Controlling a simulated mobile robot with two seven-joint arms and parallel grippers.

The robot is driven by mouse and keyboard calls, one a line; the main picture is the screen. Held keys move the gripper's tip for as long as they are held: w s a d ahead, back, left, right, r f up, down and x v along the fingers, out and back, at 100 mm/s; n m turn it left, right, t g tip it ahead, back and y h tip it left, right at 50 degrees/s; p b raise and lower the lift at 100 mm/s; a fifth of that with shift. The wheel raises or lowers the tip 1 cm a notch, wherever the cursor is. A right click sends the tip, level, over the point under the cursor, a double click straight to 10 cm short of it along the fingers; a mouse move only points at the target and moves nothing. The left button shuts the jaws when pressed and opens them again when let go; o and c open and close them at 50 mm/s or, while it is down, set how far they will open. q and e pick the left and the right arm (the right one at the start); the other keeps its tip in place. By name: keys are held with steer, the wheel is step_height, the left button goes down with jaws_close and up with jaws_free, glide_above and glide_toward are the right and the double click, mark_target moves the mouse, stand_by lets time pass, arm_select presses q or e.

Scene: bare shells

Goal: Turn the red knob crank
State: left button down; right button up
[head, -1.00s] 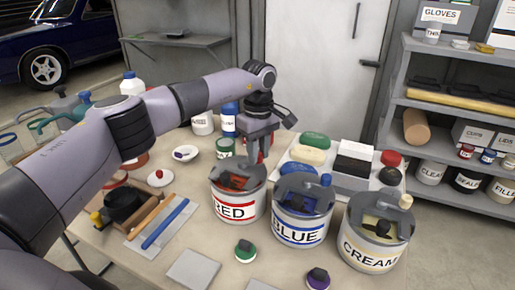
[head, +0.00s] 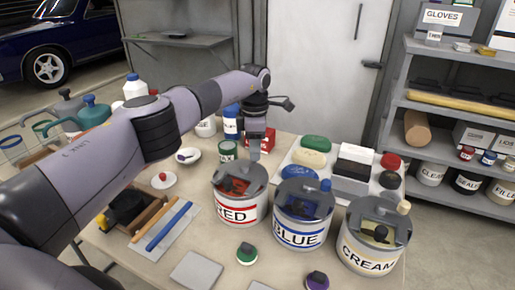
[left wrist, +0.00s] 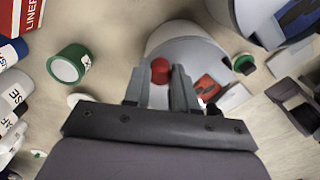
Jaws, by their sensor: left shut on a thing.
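The can labelled RED (head: 240,208) stands on the table with a grey lid that has an opening showing red inside. In the left wrist view the can's pale lid (left wrist: 188,50) lies beyond my fingers. My left gripper (head: 254,153) reaches down at the lid's back edge. In the wrist view my left gripper (left wrist: 160,75) is shut on the red knob (left wrist: 160,68), which sits between the fingertips. In the head view the fingers hide the knob. My right gripper is in neither view.
The BLUE can (head: 300,232) stands close on the right, then the CREAM can (head: 370,255), both with cranked lids. A small green can (head: 228,150) is close behind. A tray with coloured blocks (head: 314,143) lies behind the cans.

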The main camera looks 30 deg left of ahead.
arm_select(q)
steer(key=n, duration=0.1)
steer(key=a+n, duration=0.1)
steer(key=n, duration=0.1)
steer(key=shift+w+a+r, duration=0.1)
steer(key=n, duration=0.1)
steer(key=a+n+p, duration=0.1)
steer(key=shift+n, duration=0.3)
steer(key=n+p, duration=0.1)
steer(key=a+n+p, duration=0.1)
steer(key=n, duration=0.1)
steer(key=shift+s, duration=0.3)
steer(key=shift+s+a+n+p, duration=0.15)
steer(key=shift+n+p, duration=0.2)
steer(key=shift+n, duration=0.2)
steer(key=shift+s+a+n+p, duration=0.15)
steer(key=shift+n+p, duration=0.15)
steer(key=shift+n, duration=0.25)
steer(key=shift+w, duration=0.1)
steer(key=c, duration=0.9)
jaws_free()
step_height(320, 180, up, 7)
steer(key=shift+b, duration=0.4)
